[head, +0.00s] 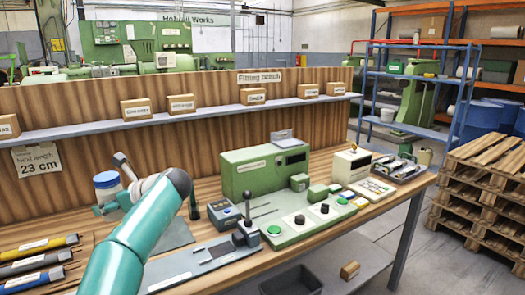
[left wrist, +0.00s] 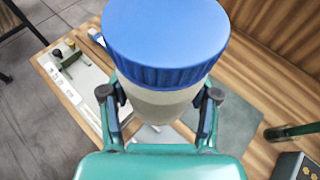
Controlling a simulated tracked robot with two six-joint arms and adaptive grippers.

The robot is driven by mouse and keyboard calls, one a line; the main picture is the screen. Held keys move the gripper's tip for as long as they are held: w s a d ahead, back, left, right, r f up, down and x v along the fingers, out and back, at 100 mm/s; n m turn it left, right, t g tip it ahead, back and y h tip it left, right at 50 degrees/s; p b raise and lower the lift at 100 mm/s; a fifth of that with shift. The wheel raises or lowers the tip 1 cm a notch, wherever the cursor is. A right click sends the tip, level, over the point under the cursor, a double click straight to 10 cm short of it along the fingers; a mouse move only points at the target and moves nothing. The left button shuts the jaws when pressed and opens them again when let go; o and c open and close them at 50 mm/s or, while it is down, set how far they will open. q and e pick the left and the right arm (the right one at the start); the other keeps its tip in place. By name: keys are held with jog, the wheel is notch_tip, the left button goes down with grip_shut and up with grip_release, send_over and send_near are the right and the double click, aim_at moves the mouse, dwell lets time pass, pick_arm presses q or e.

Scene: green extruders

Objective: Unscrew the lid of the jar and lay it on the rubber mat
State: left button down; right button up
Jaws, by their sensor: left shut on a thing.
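The jar (head: 106,196) has a pale body and a blue ribbed lid (head: 106,180), and it stands upright at the left of the bench. In the left wrist view the lid (left wrist: 167,40) sits on the jar. My left gripper (left wrist: 160,108) is shut on the jar's body (left wrist: 160,98) below the lid, one finger on each side. In the head view the gripper (head: 112,207) is partly hidden by my arm. I cannot tell whether the jar touches the bench. A flat grey-green sheet, seemingly the rubber mat (head: 176,236), lies right of the jar, partly behind my arm. My right gripper is not in view.
Labelled tubes (head: 40,262) lie at the bench's left front. A grey panel with a lever (head: 205,260), a small button box (head: 224,213) and a green control unit (head: 268,172) stand to the right. A shelf with small boxes (head: 137,108) runs along the back.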

pick_arm(q)
jog(key=s+d+f+m+t+h+p, duration=0.1)
jog(key=s+d+f+m+t, duration=0.1)
jog(key=d+f, duration=0.55)
jog(key=s+d+f+m+t+h+p, duration=0.1)
jog(key=s+d+f+m+t, duration=0.1)
jog(key=d+f, duration=0.55)
jog(key=s+d+f, duration=0.1)
jog(key=s+f, duration=0.4)
jog(key=s, duration=0.4)
jog(key=s+d+f, duration=0.1)
jog(key=s+f, duration=0.5)
jog(key=s, duration=0.3)
jog(key=shift+d+f+p, duration=0.15)
jog(key=shift+d+p, duration=0.2)
jog(key=shift+p, duration=0.1)
jog(key=shift+t, duration=0.3)
